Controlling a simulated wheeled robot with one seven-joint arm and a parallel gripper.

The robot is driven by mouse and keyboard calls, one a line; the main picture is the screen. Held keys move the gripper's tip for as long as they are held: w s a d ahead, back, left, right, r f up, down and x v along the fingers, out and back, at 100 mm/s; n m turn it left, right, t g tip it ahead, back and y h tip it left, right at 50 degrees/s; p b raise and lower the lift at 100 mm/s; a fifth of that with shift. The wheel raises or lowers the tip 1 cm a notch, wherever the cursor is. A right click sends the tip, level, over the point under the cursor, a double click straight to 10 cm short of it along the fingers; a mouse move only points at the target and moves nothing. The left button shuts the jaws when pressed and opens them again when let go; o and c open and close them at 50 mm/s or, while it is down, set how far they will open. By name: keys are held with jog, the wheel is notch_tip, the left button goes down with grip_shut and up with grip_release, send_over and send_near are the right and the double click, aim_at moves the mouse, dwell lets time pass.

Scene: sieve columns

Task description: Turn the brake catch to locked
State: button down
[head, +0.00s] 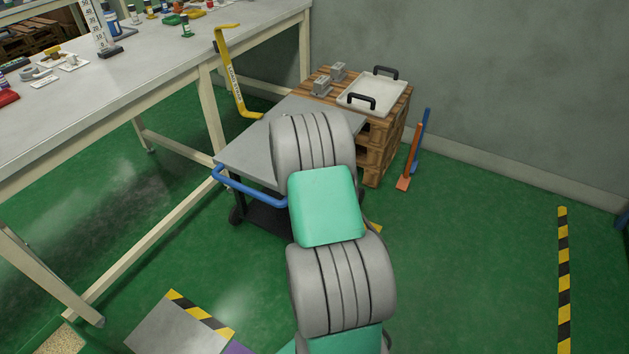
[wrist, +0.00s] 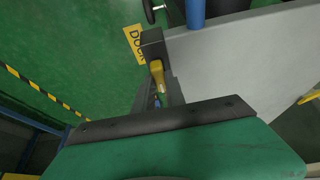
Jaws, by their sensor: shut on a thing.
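The brake catch (wrist: 156,70) shows in the wrist view as a small yellow lever beside a dark grey block, at the edge of the cart. My gripper (wrist: 158,84) is shut on it; its fingers are mostly hidden behind its green body and dark bar. The cart (head: 245,140) has a grey top, a blue push handle and a dark lower shelf. Its pale grey surface also shows in the wrist view (wrist: 235,60). In the head view my arm covers the cart's near right part, hiding the catch and my gripper. I cannot read the catch's setting.
A long workbench (head: 150,75) stands at the left. A wooden pallet stack (head: 375,150) with a white tray (head: 372,92) stands behind the cart by the wall. A yellow floor label (wrist: 134,45) lies beside the cart. Green floor at the right is largely clear.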

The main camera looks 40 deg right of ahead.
jog(key=c, duration=1.4)
grip_release()
jog(key=shift+r, duration=0.1)
jog(key=p+v, duration=0.2)
jog(key=v, duration=0.5)
jog(key=shift+a+r, duration=0.15)
jog(key=shift+r, duration=0.2)
